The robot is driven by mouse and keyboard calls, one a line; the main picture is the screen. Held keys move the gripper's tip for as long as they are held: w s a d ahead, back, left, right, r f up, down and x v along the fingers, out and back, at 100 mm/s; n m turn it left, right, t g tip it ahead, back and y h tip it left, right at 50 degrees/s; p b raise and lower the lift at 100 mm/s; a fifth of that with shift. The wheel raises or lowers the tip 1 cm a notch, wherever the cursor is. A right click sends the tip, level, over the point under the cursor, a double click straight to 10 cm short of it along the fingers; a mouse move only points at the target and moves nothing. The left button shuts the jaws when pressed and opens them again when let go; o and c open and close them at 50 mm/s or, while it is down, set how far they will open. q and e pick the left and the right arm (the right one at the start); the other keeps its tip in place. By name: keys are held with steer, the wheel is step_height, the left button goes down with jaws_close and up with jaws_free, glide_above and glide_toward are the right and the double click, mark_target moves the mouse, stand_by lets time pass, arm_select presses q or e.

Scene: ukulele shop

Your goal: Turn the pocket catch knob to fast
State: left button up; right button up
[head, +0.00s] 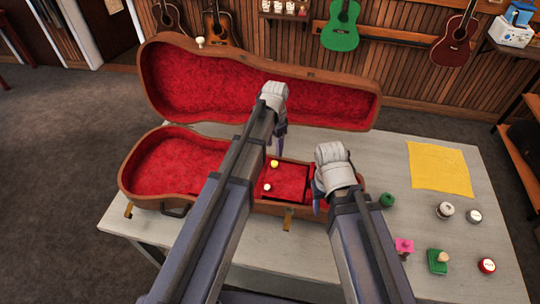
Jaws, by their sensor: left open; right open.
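The open instrument case (168,206) lies on the table with its red-lined lid raised at the back. In its right part, a red pocket panel (288,182) carries a yellow knob (274,163) near its back edge and a small white knob (267,187) near its left front. I cannot tell which knob is the catch, or how it is set. My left gripper (281,146) is open above the back of the pocket, its fingers partly hidden by its wrist. My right gripper (317,200) is open at the pocket's right side, mostly hidden behind its wrist.
A yellow cloth (440,168) lies on the table (375,155) at right. Near it stand two small jars (445,210) (474,216), a green round item (387,200), a pink piece (404,246), a green block (437,262) and a red tin (487,266). Brass latches (288,219) hang in front.

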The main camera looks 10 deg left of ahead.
mark_target(275, 163)
arm_select(q)
steer(key=shift+s+d+f+b, duration=0.1)
steer(key=shift+f+b, duration=0.15)
steer(key=shift+b, duration=0.05)
step_height(275, 163, down, 7)
steer(key=b, duration=0.7)
steer(key=shift+f, duration=0.2)
jaws_close()
